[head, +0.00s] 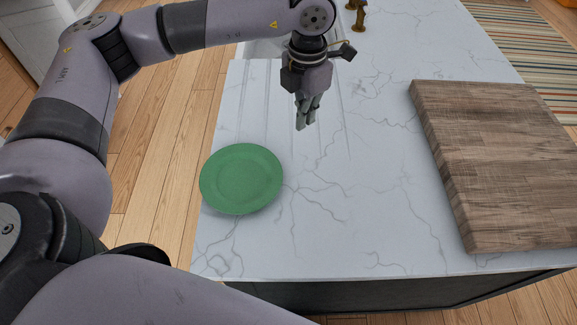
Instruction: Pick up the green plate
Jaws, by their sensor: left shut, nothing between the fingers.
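The green plate (241,179) lies flat on the white marble countertop (340,225), near its left edge. It is round, and nothing covers it. My left gripper (305,124) hangs above the counter, up and to the right of the plate in the head view. Its fingers point down, are closed together and hold nothing. It is apart from the plate. My right gripper is not in view.
A thick wooden cutting board (500,165) lies on the right of the counter. A brass tap (357,14) and a sink edge (262,48) are at the back. The counter between plate and board is clear. Wooden floor (160,150) lies left of the counter.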

